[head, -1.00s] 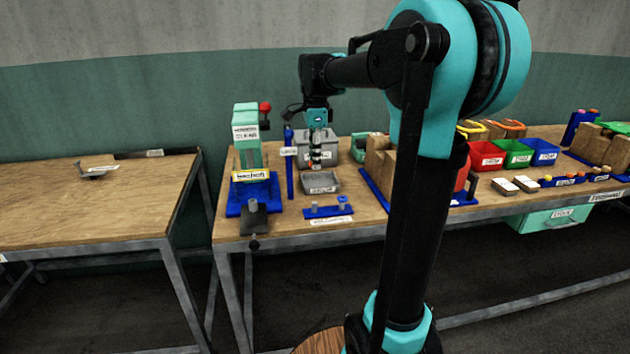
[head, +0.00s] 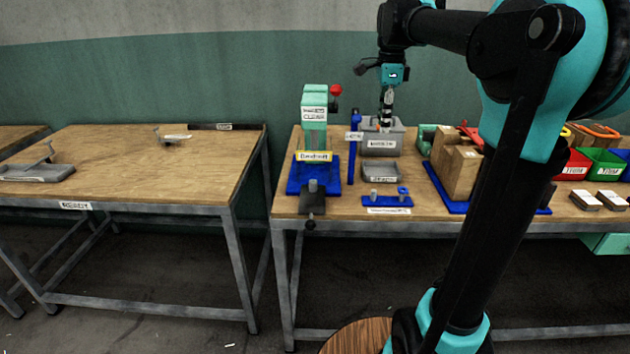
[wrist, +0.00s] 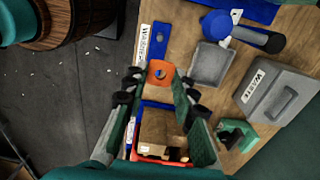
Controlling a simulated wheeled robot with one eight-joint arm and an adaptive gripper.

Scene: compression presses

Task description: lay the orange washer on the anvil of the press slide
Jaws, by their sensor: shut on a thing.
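The orange washer (wrist: 161,72), a flat orange plate with a hole, shows in the wrist view between my fingertips. My gripper (wrist: 160,78) is shut on it. In the head view my gripper (head: 386,122) hangs fingers down in front of the grey bin, above the bench, and the washer cannot be made out. The press (head: 314,112), pale green with a red knob, stands to its left on a blue base (head: 328,178). Its dark slide (head: 312,205) sticks out at the front with a small grey anvil (head: 313,187); nothing orange lies there.
A blue post (head: 352,150) stands between press and gripper. The grey bin (head: 381,140), a shallow grey tray (head: 382,173) and a blue peg rack (head: 387,201) are close by. A gap separates the left table (head: 120,160).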

